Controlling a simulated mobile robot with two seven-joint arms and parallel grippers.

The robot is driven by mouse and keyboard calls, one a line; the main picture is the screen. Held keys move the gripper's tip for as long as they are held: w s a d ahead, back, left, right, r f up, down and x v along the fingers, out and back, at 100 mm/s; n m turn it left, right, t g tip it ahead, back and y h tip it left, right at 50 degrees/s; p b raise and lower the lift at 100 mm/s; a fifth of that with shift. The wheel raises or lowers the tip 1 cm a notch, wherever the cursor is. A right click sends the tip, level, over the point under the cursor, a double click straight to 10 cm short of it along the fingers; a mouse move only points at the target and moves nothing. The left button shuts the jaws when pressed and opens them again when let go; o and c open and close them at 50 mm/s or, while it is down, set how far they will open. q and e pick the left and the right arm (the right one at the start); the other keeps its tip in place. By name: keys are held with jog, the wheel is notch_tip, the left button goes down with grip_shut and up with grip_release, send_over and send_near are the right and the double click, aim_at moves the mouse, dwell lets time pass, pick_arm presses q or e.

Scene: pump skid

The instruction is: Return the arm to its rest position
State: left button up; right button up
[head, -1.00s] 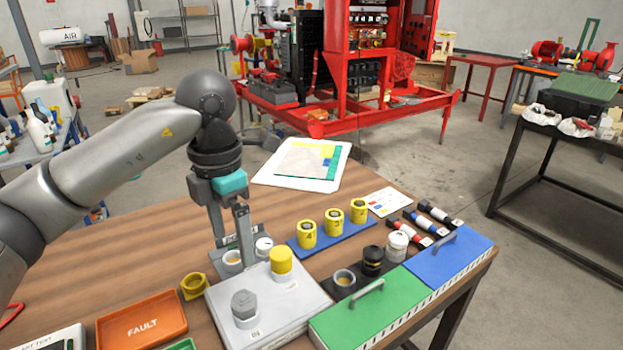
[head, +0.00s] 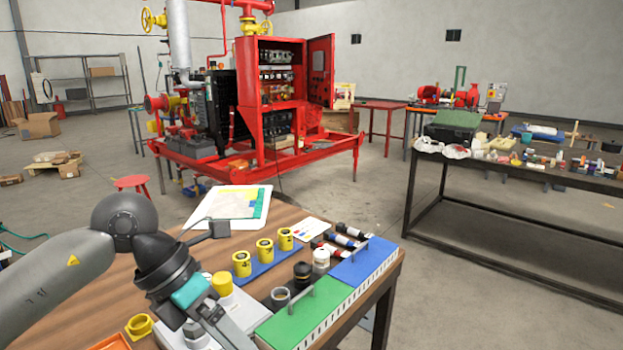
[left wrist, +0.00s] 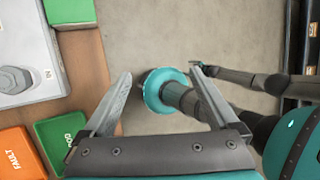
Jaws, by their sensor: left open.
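My left arm comes in from the left in the head view. Its gripper (head: 215,335) points down and to the right at the near edge of the table, over the grey plate's near part. In the left wrist view the two fingers of the gripper (left wrist: 162,75) are apart with nothing gripped. Bare floor and dark and teal parts, likely of my own body, show beyond them. The grey plate (left wrist: 28,55) with a grey hex cap (left wrist: 14,79) lies to the left of the fingers.
An orange FAULT tray (left wrist: 17,155) and a green tray (left wrist: 62,135) lie near the gripper. The red pump skid (head: 270,165) stands behind.

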pick_arm(q)
jog(key=s+d+r+h, duration=0.3)
jog(key=d+h, duration=0.2)
jog(key=d, duration=0.3)
jog(key=w+d+r+n+t+h, duration=0.2)
jog(key=d+r+n+t+h, duration=0.35)
jog(key=r+n+h, duration=0.4)
jog(key=w+a+n+t+y, duration=0.6)
jog(key=a+n+t+y, duration=0.2)
jog(key=n+t, duration=0.75)
jog(key=a+f+n+g+y, duration=0.4)
jog(key=a+f+n+y, duration=0.6)
jog(key=f+n+y, duration=0.4)
jog(key=s+a+f+n+g+h, duration=0.25)
jog(key=s+f+g, duration=1.05)
jog(key=s+f, duration=0.8)
jog(key=s+f+g+y, duration=0.1)
jog(key=s+f, duration=0.2)
jog(key=f, duration=1.8)
jog(key=s+a+f+g, duration=0.1)
jog(key=s+f, duration=1.2)
jog(key=s, duration=0.2)
jog(key=shift+a+f+g, duration=0.25)
jog(key=shift+a+g, duration=0.05)
jog(key=shift+a, duration=0.1)
pick_arm(e)
jog(key=shift+s, duration=0.95)
